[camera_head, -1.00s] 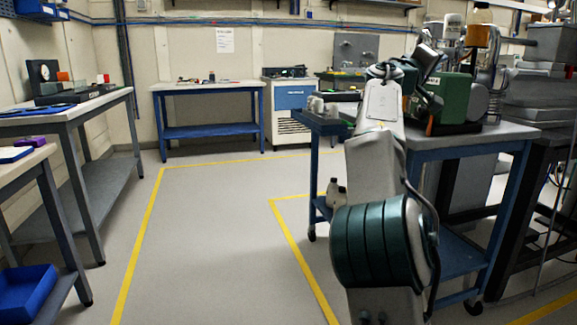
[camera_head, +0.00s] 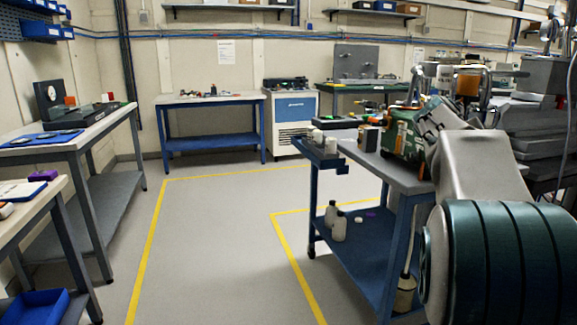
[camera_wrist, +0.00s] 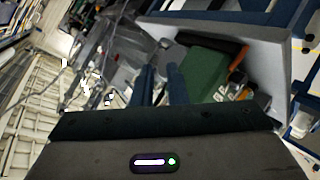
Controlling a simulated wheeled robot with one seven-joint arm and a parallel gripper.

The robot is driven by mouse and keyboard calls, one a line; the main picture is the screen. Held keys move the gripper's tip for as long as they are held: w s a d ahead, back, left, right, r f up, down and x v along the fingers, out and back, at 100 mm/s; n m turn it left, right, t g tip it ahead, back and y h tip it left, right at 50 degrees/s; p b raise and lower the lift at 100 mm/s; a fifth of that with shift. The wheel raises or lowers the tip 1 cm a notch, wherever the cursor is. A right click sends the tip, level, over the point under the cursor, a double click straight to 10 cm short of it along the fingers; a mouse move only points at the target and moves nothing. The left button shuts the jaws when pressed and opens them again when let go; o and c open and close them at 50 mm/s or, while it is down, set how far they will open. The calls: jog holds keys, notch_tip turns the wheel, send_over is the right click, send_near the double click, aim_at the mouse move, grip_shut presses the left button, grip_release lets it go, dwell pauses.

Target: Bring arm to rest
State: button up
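My arm (camera_head: 470,165) fills the right side of the head view, bent over the blue cart (camera_head: 400,181). My gripper (camera_wrist: 160,76) shows in the wrist view as two dark blue fingers with a gap between them, open and with nothing seen between them. Beyond the fingers lies a green box (camera_wrist: 204,72) with orange parts on a grey top. In the head view I cannot make out the fingers against the arm and the cluttered equipment.
The cart carries small items on top and white bottles (camera_head: 339,228) on its lower shelf. Grey-topped benches (camera_head: 68,146) stand at left, a blue-framed table (camera_head: 210,99) and a white-and-blue cabinet (camera_head: 293,105) at the back. The yellow-lined floor (camera_head: 215,250) is clear.

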jog(key=s+a+n+g+y+p, duration=0.1)
jog(key=s+a+y+p, duration=0.4)
jog(key=s+a+p, duration=0.8)
jog(key=s+a+r+g+y+p, duration=0.1)
jog(key=s+a+g+y+p, duration=0.3)
jog(key=s+a+p, duration=0.9)
jog(key=s+y, duration=0.1)
jog(key=s, duration=0.4)
jog(key=shift+n, duration=0.4)
jog(key=shift+s, duration=0.1)
